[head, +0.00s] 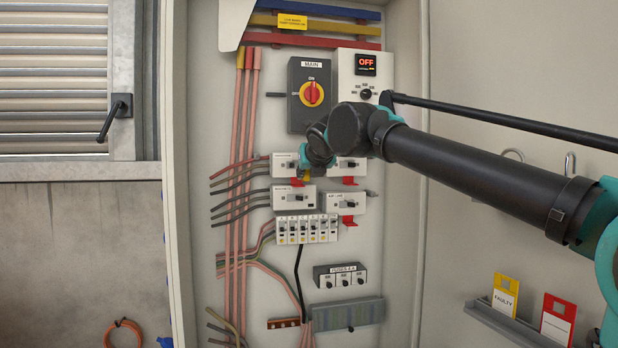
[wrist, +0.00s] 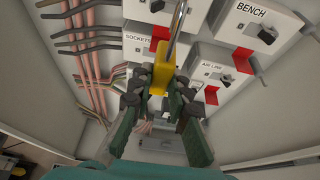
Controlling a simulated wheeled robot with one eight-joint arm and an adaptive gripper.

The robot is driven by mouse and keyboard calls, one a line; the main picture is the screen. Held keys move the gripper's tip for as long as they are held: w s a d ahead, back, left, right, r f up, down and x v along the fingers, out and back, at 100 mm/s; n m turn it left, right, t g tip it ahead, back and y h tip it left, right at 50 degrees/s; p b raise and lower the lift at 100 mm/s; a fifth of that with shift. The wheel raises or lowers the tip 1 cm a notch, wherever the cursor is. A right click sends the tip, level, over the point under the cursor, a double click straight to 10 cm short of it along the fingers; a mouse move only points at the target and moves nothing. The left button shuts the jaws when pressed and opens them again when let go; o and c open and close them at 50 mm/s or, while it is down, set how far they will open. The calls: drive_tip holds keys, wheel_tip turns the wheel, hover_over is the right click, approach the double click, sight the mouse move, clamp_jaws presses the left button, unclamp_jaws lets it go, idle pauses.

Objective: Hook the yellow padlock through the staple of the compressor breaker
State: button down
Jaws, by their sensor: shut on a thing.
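My gripper (wrist: 158,98) is shut on the yellow padlock (wrist: 158,80), which it holds by the body. The steel shackle (wrist: 178,35) points up, in front of the breakers. In the head view my gripper (head: 309,170) is in front of the upper breakers and a sliver of the padlock (head: 307,175) shows. The upper-left breaker (head: 284,162) has no readable label; its red staple (wrist: 160,37) shows just behind the padlock in the wrist view. I cannot read which breaker is the compressor's. I cannot tell whether the shackle touches a staple.
Nearby are the BENCH breaker (wrist: 260,22), the SOCKETS breaker (wrist: 133,45) and the AIR LINE breaker (wrist: 222,72), with red staples close by. A MAIN switch (head: 310,93) sits above. The open cabinet door carries a black stay rod (head: 500,122) and a card rack (head: 520,325).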

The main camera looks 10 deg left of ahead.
drive_tip(key=w+a, duration=0.3)
drive_tip(key=w, duration=0.4)
drive_tip(key=shift+w+a+f, duration=0.2)
drive_tip(key=shift+a, duration=0.1)
idle(0.5)
drive_tip(key=shift+w+a, duration=0.4)
drive_tip(key=shift+w, duration=0.35)
drive_tip(key=shift+w+a, duration=0.35)
drive_tip(key=shift+w, duration=0.4)
idle(2.4)
drive_tip(key=shift+f, duration=0.9)
idle(1.6)
